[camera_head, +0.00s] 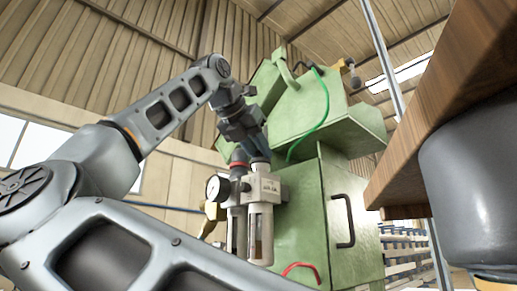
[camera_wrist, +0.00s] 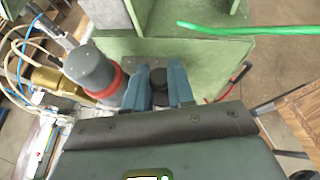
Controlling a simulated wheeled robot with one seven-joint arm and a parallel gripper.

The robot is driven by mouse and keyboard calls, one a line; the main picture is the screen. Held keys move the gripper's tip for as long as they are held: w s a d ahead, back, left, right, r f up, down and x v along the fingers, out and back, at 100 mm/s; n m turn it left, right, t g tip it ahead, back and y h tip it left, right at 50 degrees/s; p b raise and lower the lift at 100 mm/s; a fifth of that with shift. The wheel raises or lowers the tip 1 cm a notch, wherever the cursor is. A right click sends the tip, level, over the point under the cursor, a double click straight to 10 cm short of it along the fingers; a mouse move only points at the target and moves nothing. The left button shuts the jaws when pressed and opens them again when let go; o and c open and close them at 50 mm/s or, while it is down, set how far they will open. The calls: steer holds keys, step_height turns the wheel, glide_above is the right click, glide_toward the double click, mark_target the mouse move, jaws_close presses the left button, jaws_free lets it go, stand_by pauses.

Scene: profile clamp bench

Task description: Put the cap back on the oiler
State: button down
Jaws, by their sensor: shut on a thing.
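The oiler (camera_head: 261,232) is the right-hand unit of the air set beside the green machine, a grey head over a clear bowl with amber liquid low in it. My gripper (camera_head: 259,156) points down at the top of the oiler, very close to it. In the wrist view the two blue fingers (camera_wrist: 159,92) are shut on a dark piece, which looks like the cap (camera_wrist: 158,80). The cap is mostly hidden by the fingers, and in the head view I cannot make it out. Whether it touches the oiler I cannot tell.
Left of the oiler are a round gauge (camera_head: 214,188) and a grey knob with a red ring (camera_wrist: 90,70), close beside my left finger. The green machine (camera_head: 300,200) stands right behind. A green hose (camera_head: 312,130) hangs on it. A wooden top (camera_head: 440,110) is at right.

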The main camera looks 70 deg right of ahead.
stand_by(0.3)
steer(key=shift+c, duration=2.4)
jaws_free()
steer(key=shift+r, duration=2.25)
steer(key=shift+c, duration=0.3)
jaws_close()
steer(key=shift+f+b, duration=0.75)
steer(key=shift+f, duration=0.65)
